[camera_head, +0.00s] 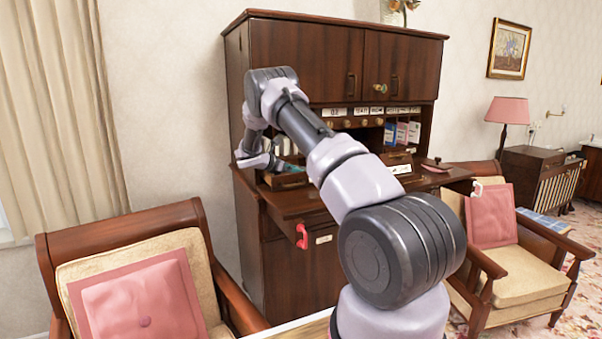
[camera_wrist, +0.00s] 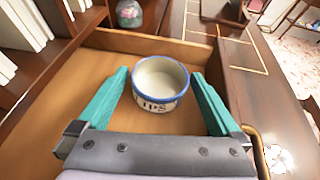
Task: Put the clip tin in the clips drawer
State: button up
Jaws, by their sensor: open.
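The clip tin (camera_wrist: 160,82) is a small round cream tin with a blue rim and dark letters, of which "IPS" shows. In the wrist view it stands upright inside an open wooden drawer (camera_wrist: 55,110), towards the drawer's far side. My gripper (camera_wrist: 160,80) is open, with one teal finger on each side of the tin. I cannot tell whether either finger touches it. In the head view my gripper (camera_head: 262,162) is at the left of the desk, over the pulled-out drawer (camera_head: 288,180). The tin is hidden there.
The dark wooden desk (camera_head: 322,200) has labelled small drawers and upright binders (camera_head: 402,132). In the wrist view, white books (camera_wrist: 25,28) stand at the left, and a round patterned object (camera_wrist: 130,13) and a labelled box (camera_wrist: 232,14) are beyond the drawer. Armchairs flank the desk.

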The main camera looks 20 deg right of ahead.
jog(key=v, duration=0.6)
jog(key=shift+d, duration=0.1)
jog(key=shift+s+r, duration=0.25)
jog(key=shift+r, duration=0.15)
jog(key=s+a+r+m+y, duration=0.3)
jog(key=s+r+m+y, duration=0.65)
jog(key=s+r, duration=0.85)
jog(key=s+a+r+m+t+y, duration=0.1)
jog(key=s+a+m, duration=0.3)
jog(key=s, duration=0.6)
jog(key=s+a+r+m+t+y, duration=0.2)
jog(key=s+a+m, duration=0.2)
jog(key=s, duration=0.5)
jog(key=s+a+r+m+t+y, duration=0.2)
jog(key=s+a+m, duration=0.2)
jog(key=s, duration=0.6)
jog(key=shift+s+r+m+y, duration=0.2)
jog(key=shift+s+m+y, duration=0.15)
jog(key=shift+m, duration=0.9)
